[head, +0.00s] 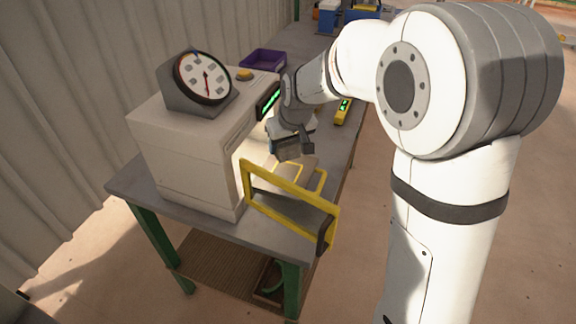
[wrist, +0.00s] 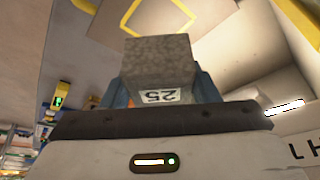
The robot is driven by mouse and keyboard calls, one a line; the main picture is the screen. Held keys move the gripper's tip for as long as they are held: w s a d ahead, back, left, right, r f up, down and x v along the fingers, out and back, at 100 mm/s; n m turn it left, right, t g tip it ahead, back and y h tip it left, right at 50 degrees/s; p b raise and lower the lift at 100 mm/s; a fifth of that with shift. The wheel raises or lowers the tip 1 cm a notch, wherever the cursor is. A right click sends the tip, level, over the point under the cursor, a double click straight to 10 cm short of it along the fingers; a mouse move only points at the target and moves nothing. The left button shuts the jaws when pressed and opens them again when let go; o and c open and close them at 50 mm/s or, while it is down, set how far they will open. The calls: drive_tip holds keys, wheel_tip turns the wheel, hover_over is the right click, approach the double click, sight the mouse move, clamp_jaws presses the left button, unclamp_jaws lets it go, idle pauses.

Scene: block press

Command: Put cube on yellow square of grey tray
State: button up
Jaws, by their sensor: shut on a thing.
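My gripper (wrist: 164,88) is shut on a grey, rough cube (wrist: 160,58) with a white label reading 25, between its blue fingers. In the head view my gripper (head: 291,148) hangs just outside the press opening, above the tray (head: 299,172); I cannot make out the cube clearly there. The yellow square (wrist: 134,13) shows as an outline on the pale tray surface, beyond the cube in the wrist view. The cube covers part of its near edge. In the head view part of the square's yellow line (head: 321,181) shows behind the door frame.
The white press (head: 190,150) with a dial gauge (head: 203,78) stands left of my gripper. Its open yellow-framed door (head: 290,212) stands in front of the tray. A purple bin (head: 262,60) and a yellow device (head: 342,111) lie farther back on the table.

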sight(290, 148)
drive_tip(key=shift+f, duration=3.05)
drive_tip(key=shift+f, duration=0.15)
drive_tip(key=o, duration=1.3)
drive_tip(key=shift+c, duration=0.2)
drive_tip(key=v, duration=1.2)
drive_tip(key=shift+s+d, duration=0.1)
